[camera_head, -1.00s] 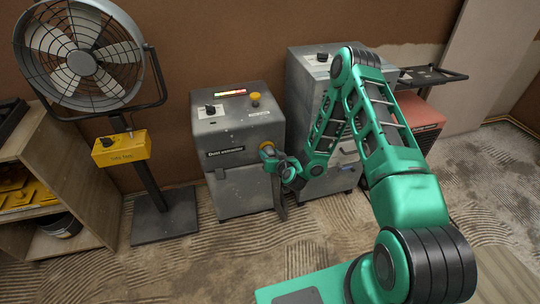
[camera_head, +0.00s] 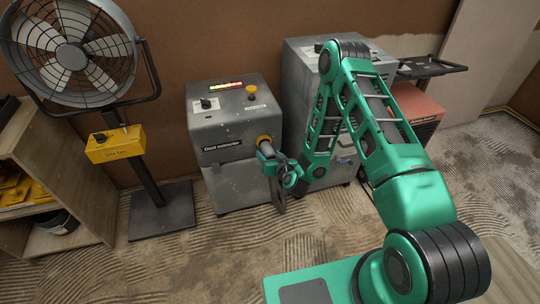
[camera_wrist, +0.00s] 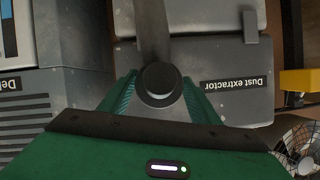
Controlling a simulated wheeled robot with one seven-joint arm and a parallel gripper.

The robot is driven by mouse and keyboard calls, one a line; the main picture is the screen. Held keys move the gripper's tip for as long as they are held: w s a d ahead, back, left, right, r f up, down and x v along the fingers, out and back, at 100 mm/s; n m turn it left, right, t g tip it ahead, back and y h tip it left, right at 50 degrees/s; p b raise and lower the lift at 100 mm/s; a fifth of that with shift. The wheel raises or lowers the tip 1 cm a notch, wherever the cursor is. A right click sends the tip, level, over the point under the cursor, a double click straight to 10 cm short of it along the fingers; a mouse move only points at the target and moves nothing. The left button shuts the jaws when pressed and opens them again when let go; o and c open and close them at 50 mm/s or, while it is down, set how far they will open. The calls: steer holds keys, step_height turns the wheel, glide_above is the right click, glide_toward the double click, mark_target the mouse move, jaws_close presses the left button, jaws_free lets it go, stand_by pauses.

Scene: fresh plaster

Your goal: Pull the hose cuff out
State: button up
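The grey dust extractor (camera_head: 222,170) stands on the floor against the brown wall. A yellow ring (camera_head: 264,140) marks the port on its front right. My gripper (camera_head: 272,158) is just in front of this port. In the wrist view, the green fingers of my gripper (camera_wrist: 160,92) flank the dark round hose cuff (camera_wrist: 160,80) and appear shut on it. The grey hose (camera_wrist: 153,32) runs from the cuff past the extractor's front and hangs down in the head view (camera_head: 279,196). Whether the cuff's far end is still inside the port is hidden.
A large fan (camera_head: 70,50) on a stand with a yellow box (camera_head: 115,145) is left of the extractor. A grey cabinet (camera_head: 300,85) stands close on its right, behind my arm. A wooden shelf (camera_head: 85,200) is far left. The ridged floor in front is free.

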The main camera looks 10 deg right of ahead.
mark_target(271, 158)
steer(key=shift+s, duration=0.1)
steer(key=shift+v, duration=2.05)
steer(key=v, duration=0.6)
steer(key=shift+s+r, duration=0.1)
